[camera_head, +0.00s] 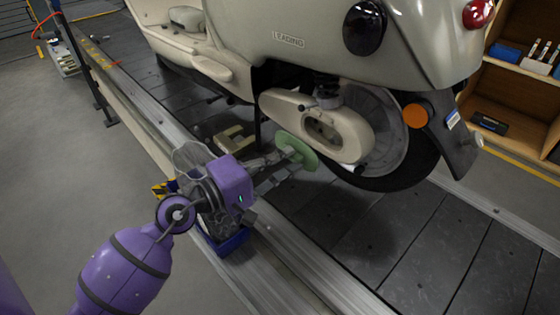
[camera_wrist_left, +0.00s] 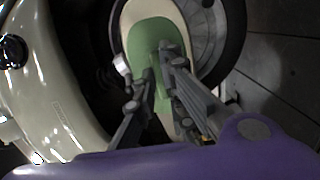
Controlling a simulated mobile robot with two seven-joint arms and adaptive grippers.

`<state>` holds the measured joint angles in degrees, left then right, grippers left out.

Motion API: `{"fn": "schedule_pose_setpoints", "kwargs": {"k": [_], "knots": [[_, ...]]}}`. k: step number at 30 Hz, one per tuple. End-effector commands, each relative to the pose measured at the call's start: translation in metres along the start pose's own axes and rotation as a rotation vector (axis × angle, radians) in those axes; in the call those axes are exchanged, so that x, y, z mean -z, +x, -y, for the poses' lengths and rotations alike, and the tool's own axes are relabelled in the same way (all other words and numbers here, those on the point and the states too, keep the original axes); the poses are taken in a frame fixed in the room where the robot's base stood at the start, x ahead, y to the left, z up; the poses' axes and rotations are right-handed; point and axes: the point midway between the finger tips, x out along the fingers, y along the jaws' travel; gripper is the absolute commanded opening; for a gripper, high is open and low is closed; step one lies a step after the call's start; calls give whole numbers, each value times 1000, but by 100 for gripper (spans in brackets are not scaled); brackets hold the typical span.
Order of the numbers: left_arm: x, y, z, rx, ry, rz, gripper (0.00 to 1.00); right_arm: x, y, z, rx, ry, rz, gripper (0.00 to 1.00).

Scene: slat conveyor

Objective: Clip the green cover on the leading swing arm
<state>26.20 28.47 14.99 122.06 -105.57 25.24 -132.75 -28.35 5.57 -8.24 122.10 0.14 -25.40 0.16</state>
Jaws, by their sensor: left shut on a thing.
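The green cover (camera_head: 297,150) is a rounded plate held by my left gripper (camera_head: 284,160), whose fingers are shut on its raised grip. It is in front of the lower edge of the cream swing arm (camera_head: 350,138) of the scooter marked LEADING. In the head view the oval opening of the swing arm (camera_head: 322,131) is still bare, right of the cover. In the left wrist view the green cover (camera_wrist_left: 140,36) overlaps the cream swing arm (camera_wrist_left: 172,14); I cannot tell whether they touch. My left gripper (camera_wrist_left: 161,60) reaches in from below there. My right gripper is not in view.
The scooter (camera_head: 290,40) stands on the dark slat conveyor (camera_head: 390,245) with a metal side rail (camera_head: 290,270). Its rear wheel (camera_head: 400,150) is behind the swing arm. A wooden shelf (camera_head: 510,85) stands at the right. Slats in front of the wheel are clear.

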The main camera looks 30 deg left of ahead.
Motion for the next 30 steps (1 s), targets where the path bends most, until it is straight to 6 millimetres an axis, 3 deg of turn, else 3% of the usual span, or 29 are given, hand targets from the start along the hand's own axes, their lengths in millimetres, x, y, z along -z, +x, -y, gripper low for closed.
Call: {"fn": "schedule_pose_setpoints", "kwargs": {"k": [15,30], "knots": [[6,55,-1,0,0,2,0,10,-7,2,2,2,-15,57],[6,61,0,2,0,2,0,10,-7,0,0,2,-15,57]]}}
